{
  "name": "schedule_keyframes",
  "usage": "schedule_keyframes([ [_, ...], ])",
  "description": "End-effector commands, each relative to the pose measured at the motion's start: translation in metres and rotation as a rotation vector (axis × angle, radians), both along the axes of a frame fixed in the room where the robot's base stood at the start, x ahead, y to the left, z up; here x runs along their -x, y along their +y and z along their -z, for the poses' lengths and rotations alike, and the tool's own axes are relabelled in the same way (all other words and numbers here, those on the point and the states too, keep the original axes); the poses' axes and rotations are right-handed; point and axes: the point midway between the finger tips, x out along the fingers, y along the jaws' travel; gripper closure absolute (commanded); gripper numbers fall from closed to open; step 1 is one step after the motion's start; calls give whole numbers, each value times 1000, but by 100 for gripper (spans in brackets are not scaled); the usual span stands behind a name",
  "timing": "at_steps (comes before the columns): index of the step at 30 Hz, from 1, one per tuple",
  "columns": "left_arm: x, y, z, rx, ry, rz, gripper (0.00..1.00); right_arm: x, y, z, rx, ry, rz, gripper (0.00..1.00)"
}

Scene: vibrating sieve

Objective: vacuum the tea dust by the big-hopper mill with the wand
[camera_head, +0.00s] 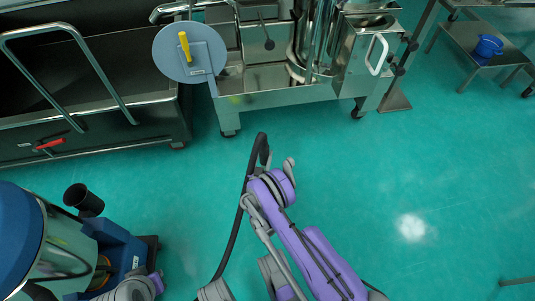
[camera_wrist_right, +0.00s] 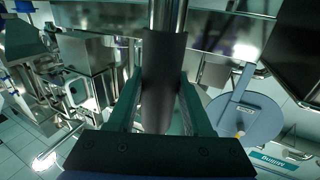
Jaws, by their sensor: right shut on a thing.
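In the right wrist view my right gripper (camera_wrist_right: 160,112) is shut around the dark grip of the vacuum wand (camera_wrist_right: 163,65). A bright metal tube continues from the grip at the top of that view. In the head view a black hose (camera_head: 235,225) curves beside my purple right arm; the wand tube does not show clearly there. A steel machine (camera_head: 265,90) on castors stands ahead. A faint yellow-green patch (camera_head: 235,100) shows on its base; I cannot tell whether it is tea dust. Which machine is the big-hopper mill is unclear. My left gripper is out of view.
A blue-and-steel vacuum unit (camera_head: 115,250) stands at lower left. A dark steel trough (camera_head: 95,100) with a rail is at left. A grey disc (camera_head: 172,52) with a yellow handle is beside the machine. A blue bucket (camera_head: 488,45) sits far right. Green floor at right is clear.

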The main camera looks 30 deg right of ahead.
Motion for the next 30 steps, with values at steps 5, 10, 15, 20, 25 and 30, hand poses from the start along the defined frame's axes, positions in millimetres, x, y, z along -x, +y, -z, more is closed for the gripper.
schedule_keyframes([
  [5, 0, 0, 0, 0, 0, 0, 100, -1, 15, 0, 1, 0, -1, 100],
  [10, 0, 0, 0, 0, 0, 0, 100, -1, 29, 0, 1, -1, -1, 100],
  [15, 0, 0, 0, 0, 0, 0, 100, -2, 43, 0, 1, -1, -1, 100],
  [20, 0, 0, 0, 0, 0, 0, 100, -2, 55, 0, 0, 0, -1, 100],
  [25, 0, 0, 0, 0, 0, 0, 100, -3, 69, 0, 0, 0, 0, 100],
  [30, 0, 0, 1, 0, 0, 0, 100, -3, 79, 0, 0, 0, -1, 100],
])
